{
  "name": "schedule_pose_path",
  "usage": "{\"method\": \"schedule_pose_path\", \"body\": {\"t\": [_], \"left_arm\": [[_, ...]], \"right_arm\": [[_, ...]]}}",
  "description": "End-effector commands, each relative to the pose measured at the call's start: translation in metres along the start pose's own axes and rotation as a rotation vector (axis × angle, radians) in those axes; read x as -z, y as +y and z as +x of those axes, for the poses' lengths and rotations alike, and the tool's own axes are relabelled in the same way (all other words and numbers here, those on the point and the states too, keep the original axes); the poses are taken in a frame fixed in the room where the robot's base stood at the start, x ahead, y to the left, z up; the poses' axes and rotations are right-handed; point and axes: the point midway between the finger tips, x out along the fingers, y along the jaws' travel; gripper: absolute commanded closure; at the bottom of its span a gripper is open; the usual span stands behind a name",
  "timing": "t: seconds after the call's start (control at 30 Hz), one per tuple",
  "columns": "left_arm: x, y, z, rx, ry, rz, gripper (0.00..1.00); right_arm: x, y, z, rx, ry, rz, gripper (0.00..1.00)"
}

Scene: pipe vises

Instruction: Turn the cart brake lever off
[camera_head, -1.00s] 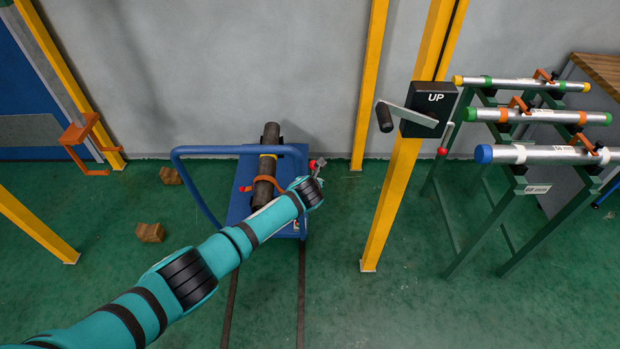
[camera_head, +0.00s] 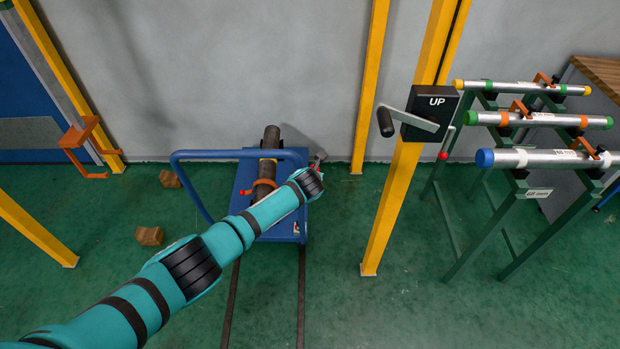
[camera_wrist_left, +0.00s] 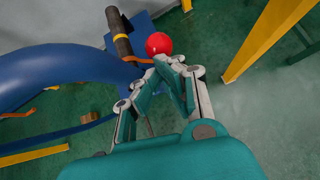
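The blue cart (camera_head: 245,220) stands on the floor with a dark pipe (camera_head: 269,140) strapped on it. In the left wrist view a red ball knob (camera_wrist_left: 158,43), apparently the brake lever's end, sits just beyond my left fingertips. Its stem is not clear, and my arm and gripper hide the knob in the head view. My left gripper (camera_wrist_left: 166,64) has its fingertips drawn together, with the knob outside them; contact cannot be told. In the head view this gripper (camera_head: 319,157) is small at the cart's right side. My right gripper is not in view.
The cart's blue handle (camera_head: 190,153) arches left of my arm. A yellow post (camera_head: 390,205) with a crank box marked UP (camera_head: 432,110) stands right of the cart. A pipe rack (camera_head: 540,158) is farther right. Wooden blocks (camera_head: 150,236) lie on the floor at left.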

Motion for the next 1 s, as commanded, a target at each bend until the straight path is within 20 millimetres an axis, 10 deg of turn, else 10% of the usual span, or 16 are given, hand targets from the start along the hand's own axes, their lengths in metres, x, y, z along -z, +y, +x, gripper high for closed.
{"method": "schedule_pose_path", "body": {"t": [0.37,1.0], "left_arm": [[0.001,0.001,-0.021,0.001,-0.001,0.000,1.00],[0.000,0.000,-0.116,0.000,0.000,0.000,1.00]], "right_arm": [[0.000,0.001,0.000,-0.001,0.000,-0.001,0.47],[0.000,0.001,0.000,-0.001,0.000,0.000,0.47]]}}
